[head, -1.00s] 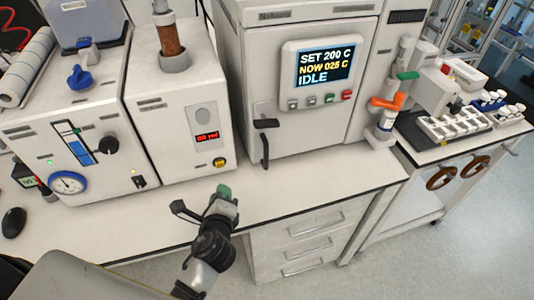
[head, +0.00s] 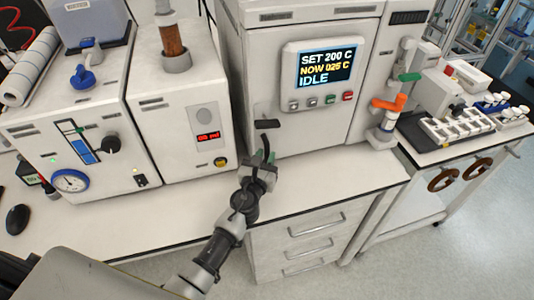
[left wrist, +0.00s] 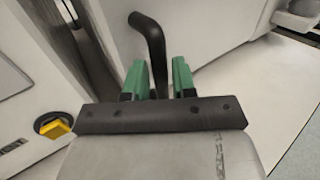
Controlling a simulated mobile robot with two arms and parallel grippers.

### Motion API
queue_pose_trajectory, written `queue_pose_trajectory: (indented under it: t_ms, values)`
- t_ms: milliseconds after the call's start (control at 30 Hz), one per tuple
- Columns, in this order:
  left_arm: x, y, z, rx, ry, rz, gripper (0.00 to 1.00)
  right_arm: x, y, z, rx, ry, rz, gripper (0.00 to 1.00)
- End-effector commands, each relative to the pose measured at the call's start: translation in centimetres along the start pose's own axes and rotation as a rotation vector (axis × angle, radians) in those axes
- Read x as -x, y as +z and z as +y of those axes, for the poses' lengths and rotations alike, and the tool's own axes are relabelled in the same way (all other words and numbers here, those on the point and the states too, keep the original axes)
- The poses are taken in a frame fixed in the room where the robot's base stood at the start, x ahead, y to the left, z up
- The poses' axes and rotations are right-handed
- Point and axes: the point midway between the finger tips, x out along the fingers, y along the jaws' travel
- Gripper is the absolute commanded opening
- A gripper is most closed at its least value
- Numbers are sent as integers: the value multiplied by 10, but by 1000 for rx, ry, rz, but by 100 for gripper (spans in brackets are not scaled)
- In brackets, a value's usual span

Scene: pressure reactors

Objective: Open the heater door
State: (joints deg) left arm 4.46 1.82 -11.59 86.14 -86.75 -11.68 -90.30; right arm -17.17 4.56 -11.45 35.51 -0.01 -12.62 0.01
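The heater (head: 292,90) is a white cabinet on the bench, with a screen reading SET 200 C, NOW 025 C, IDLE. Its door looks shut. The dark door handle (head: 266,138) is on the door's left side, partly hidden by my gripper. My left gripper (head: 260,160) is at the handle's lower part. In the left wrist view the black bent handle (left wrist: 153,45) runs down between the green fingertips (left wrist: 159,82). The fingers are apart, with a gap seen on the right side of the handle. My right gripper is not in view.
Left of the heater stands a white unit with a red display and a yellow button (head: 220,161). Further left is a unit with a gauge (head: 70,181). Orange and green valves (head: 388,104) are at the heater's right. The bench front (head: 330,186) is clear.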

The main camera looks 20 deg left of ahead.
Motion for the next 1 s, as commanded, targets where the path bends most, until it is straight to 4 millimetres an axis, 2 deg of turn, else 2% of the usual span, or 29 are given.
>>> queue_pose_trajectory:
  t_ms: [167,467,633,1000]
  values:
    - [-14,0,0,3,1,0,26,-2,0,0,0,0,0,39]
    - [-16,0,0,3,1,1,26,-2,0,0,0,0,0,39]
    - [-16,0,0,2,1,1,0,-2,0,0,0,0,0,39]
    - [-15,0,0,3,14,1,0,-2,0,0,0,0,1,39]
